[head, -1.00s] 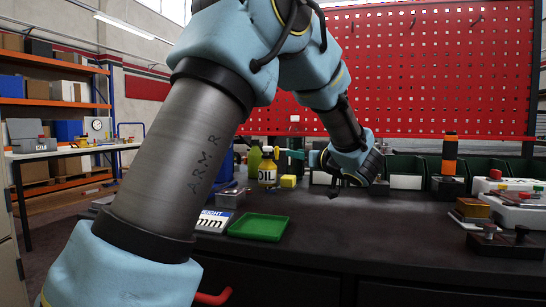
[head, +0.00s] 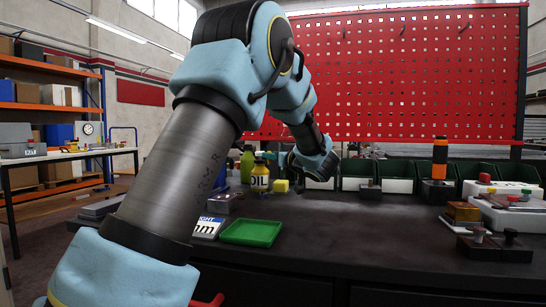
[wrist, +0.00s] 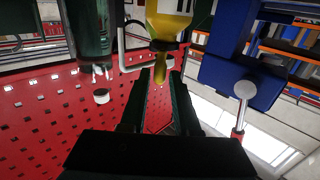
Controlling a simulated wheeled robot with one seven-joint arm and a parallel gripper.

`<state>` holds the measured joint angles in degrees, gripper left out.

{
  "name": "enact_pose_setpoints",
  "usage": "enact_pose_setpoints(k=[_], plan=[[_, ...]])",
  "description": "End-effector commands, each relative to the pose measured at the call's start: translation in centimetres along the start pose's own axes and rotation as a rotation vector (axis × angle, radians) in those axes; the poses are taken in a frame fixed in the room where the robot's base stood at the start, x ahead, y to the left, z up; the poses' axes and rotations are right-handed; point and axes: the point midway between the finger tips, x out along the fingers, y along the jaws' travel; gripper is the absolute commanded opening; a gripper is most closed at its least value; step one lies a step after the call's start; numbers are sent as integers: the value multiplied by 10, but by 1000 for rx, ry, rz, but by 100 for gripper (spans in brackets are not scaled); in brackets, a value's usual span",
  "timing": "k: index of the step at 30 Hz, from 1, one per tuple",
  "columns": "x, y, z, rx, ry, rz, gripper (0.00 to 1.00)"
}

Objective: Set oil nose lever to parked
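The oil bottle (head: 260,180) is yellow with a dark top and an "OIL" label. It stands upright towards the back of the dark table, left of my wrist. In the wrist view the bottle (wrist: 168,27) appears upside down at the top, its yellow nose (wrist: 160,72) pointing down the picture. My gripper (wrist: 160,88) is open, its two dark fingers apart with the nose at or just beyond the gap between the tips. I cannot tell whether they touch it. In the head view my wrist hides the fingers.
A green bottle (head: 247,163) stands close beside the oil bottle; a yellow block (head: 281,186) is to its right. A blue clamp-like tool (wrist: 240,78) is near my fingers. A green tray (head: 251,232) lies in front.

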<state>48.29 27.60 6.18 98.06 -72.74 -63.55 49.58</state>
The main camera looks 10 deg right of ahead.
Motion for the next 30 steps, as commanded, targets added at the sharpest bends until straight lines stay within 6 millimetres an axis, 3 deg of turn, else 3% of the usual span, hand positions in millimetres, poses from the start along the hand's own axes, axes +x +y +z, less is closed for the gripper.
enact_pose_setpoints(k=[1, 7, 30], plan=[[0, 0, 0, 0, 0, 0, 23], [0, 0, 0, 0, 0, 0, 0], [-1, 0, 0, 0, -1, 1, 0]])
